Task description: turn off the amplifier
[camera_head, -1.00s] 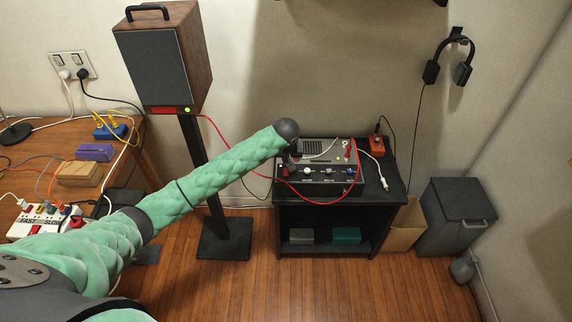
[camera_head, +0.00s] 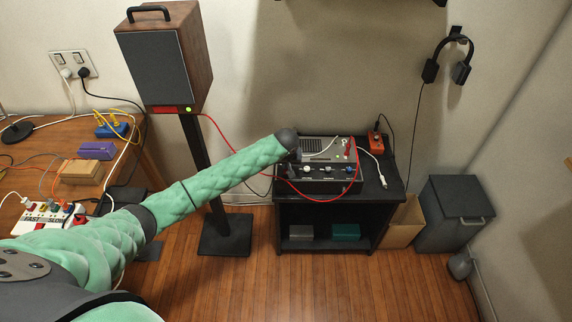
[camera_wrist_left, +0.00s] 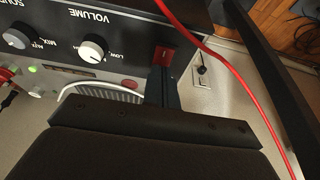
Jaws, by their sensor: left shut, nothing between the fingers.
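The amplifier (camera_head: 322,183) is a dark box with a grey top and a row of knobs, on a black stand. In the left wrist view its panel (camera_wrist_left: 140,22) shows the word VOLUME, a white-capped knob (camera_wrist_left: 94,48), a lit green lamp (camera_wrist_left: 33,68) and a red switch (camera_wrist_left: 165,55). My left gripper (camera_head: 294,157) is at the amplifier's left end, partly hidden by my wrist. In the left wrist view its shut, empty fingers (camera_wrist_left: 163,80) are right by the red switch; I cannot tell whether they touch it. My right gripper is out of view.
A red cable (camera_head: 240,158) runs from the speaker (camera_head: 160,65) to the amplifier and crosses near my gripper in the wrist view. An orange box (camera_head: 376,141) and a white cable plug (camera_head: 384,183) lie on the stand's right side. A bin (camera_head: 452,215) stands farther right.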

